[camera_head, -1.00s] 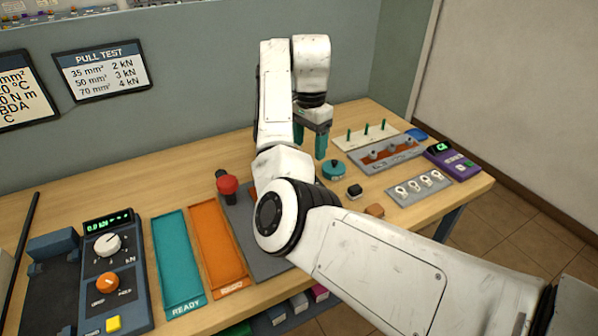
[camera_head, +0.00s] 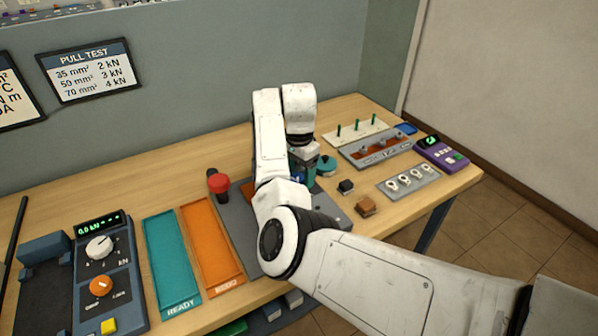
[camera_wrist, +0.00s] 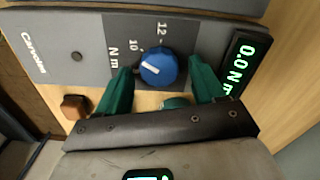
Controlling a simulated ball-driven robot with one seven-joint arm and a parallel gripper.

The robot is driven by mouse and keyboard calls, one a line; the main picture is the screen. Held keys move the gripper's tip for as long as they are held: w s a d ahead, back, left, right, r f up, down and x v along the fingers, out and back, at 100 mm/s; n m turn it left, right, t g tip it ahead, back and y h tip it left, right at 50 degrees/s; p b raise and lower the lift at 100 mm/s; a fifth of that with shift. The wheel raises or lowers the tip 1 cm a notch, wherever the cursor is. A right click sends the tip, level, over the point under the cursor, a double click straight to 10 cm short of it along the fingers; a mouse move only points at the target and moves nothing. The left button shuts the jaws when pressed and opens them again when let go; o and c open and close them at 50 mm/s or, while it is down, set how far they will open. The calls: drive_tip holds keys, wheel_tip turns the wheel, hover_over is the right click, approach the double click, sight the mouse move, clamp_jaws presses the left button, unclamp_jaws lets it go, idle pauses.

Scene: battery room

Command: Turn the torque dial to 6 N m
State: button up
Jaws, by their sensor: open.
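The torque dial (camera_wrist: 158,68) is a blue knob with a white pointer mark, on a grey panel (camera_wrist: 85,40) in the wrist view. The numbers 10 and 12 and "N m" are printed beside it; other marks are hidden. My gripper (camera_wrist: 162,75) is open, with one teal finger on each side of the dial. Whether the fingers touch it I cannot tell. In the head view my gripper (camera_head: 306,176) is low over the bench, and my arm mostly hides the dial and panel.
A red knob (camera_head: 219,184) stands left of my arm. A dark block (camera_head: 346,187), a brown block (camera_head: 366,206) and a teal round piece (camera_head: 326,166) lie to the right. Teal (camera_head: 173,265) and orange (camera_head: 211,247) trays and a pull-test console (camera_head: 104,270) are at left.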

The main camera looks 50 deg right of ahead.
drive_tip(key=c, duration=1.1)
drive_tip(key=shift+o, duration=0.2)
